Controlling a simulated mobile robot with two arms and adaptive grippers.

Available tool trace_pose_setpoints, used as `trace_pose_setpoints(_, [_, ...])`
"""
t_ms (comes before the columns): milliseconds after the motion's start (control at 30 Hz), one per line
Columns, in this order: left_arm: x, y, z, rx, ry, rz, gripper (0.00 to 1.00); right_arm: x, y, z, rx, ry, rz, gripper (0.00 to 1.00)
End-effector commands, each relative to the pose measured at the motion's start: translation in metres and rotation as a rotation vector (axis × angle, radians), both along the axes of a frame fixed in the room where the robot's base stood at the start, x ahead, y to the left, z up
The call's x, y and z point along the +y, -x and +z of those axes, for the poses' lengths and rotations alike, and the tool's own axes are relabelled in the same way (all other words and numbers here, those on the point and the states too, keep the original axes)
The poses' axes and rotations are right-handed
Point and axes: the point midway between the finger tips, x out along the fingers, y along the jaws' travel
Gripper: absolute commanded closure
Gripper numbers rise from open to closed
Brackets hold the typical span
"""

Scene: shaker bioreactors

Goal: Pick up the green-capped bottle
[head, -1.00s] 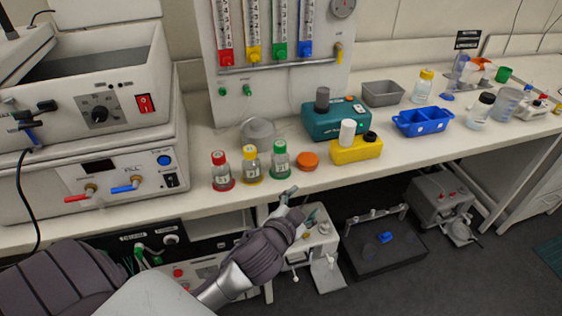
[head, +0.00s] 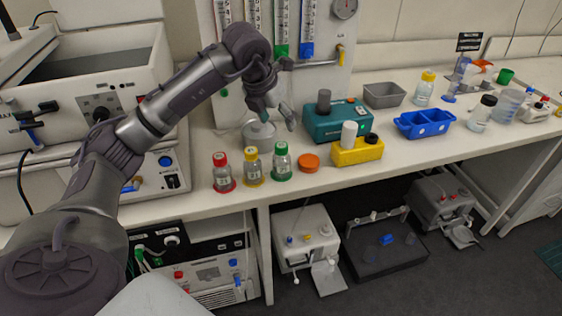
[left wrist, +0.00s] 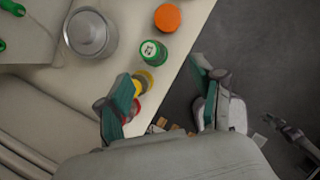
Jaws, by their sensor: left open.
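The green-capped bottle (head: 281,162) stands upright on the bench near its front edge, at the right end of a row of three bottles. Its green cap shows from above in the left wrist view (left wrist: 153,52). My left gripper (head: 279,122) is raised above and behind the row, fingers pointing down. In the left wrist view it is open and empty (left wrist: 162,98), its two fingers apart and the green-capped bottle ahead of them. The yellow-capped bottle (head: 253,166) and red-capped bottle (head: 222,172) stand to its left.
An orange lid (head: 309,162) lies just right of the green-capped bottle. A metal pot (head: 258,134) stands behind the row. A yellow block (head: 355,153) and a teal device (head: 336,124) stand to the right. The flowmeter panel (head: 234,103) rises behind.

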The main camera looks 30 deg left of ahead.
Motion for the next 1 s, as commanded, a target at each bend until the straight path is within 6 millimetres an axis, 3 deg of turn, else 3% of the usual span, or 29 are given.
trace_pose_setpoints(133, [0.017, 0.0, -0.004, 0.022, -0.044, 0.044, 0.33, 0.001, 0.0, 0.003, 0.0, -0.001, -0.001, 0.63])
trace_pose_setpoints(400, [0.017, -0.019, -0.052, 0.024, -0.043, 0.041, 0.33, 0.002, 0.0, 0.015, -0.001, -0.002, -0.001, 0.63])
trace_pose_setpoints(767, [0.018, -0.032, -0.083, 0.022, -0.041, 0.039, 0.33, 0.002, 0.0, 0.027, 0.0, -0.003, -0.002, 0.63])
trace_pose_setpoints(1000, [0.019, -0.046, -0.115, 0.021, -0.039, 0.039, 0.33, 0.002, 0.0, 0.043, 0.0, -0.003, -0.002, 0.63])
